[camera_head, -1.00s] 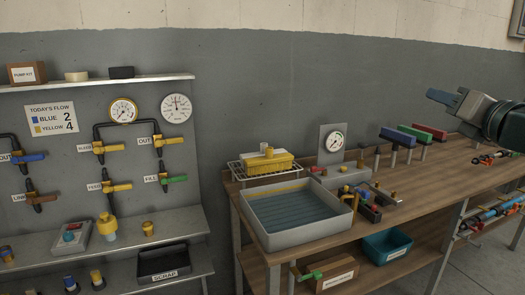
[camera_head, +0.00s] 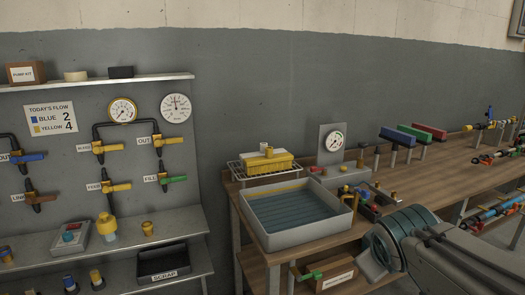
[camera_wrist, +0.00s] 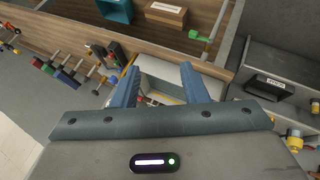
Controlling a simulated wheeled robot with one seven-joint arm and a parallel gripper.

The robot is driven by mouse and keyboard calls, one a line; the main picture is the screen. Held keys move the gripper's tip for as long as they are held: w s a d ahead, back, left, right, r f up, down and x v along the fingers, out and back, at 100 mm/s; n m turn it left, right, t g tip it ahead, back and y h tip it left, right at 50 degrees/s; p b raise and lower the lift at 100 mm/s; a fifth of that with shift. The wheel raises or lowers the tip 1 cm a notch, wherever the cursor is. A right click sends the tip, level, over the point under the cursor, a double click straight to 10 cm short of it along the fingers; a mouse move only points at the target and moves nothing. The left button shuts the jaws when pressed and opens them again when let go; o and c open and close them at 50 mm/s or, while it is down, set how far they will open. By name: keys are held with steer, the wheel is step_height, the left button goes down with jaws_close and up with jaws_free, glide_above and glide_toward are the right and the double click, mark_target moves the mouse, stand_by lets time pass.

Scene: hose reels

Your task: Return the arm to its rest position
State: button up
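My gripper (camera_wrist: 160,68) shows in the wrist view with its two blue-grey fingers well apart and nothing held between them. Behind the fingers, partly hidden by them, is the workbench area with a pale tray. In the head view my arm (camera_head: 440,250) is low at the right, in front of the wooden bench (camera_head: 262,262). I cannot make out the fingertips in that view. My arm covers part of the bench's front and lower shelf.
A grey-walled tray (camera_head: 300,232) stands at the bench's left end, with a yellow case (camera_head: 268,165) on a wire rack behind it. Valve panel shelves with a scrap bin (camera_head: 165,279) stand left. A cardboard box (camera_wrist: 165,14) and teal bin (camera_wrist: 114,10) lie below the bench top.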

steer(key=s+a+f+m+g+y, duration=0.3)
steer(key=s+a+f+m+g, duration=0.3)
steer(key=s+a+f, duration=0.35)
steer(key=shift+t, duration=0.5)
steer(key=r+p, duration=0.1)
steer(key=d+r+p, duration=0.1)
steer(key=r+p, duration=0.2)
steer(key=shift+s+d, duration=0.35)
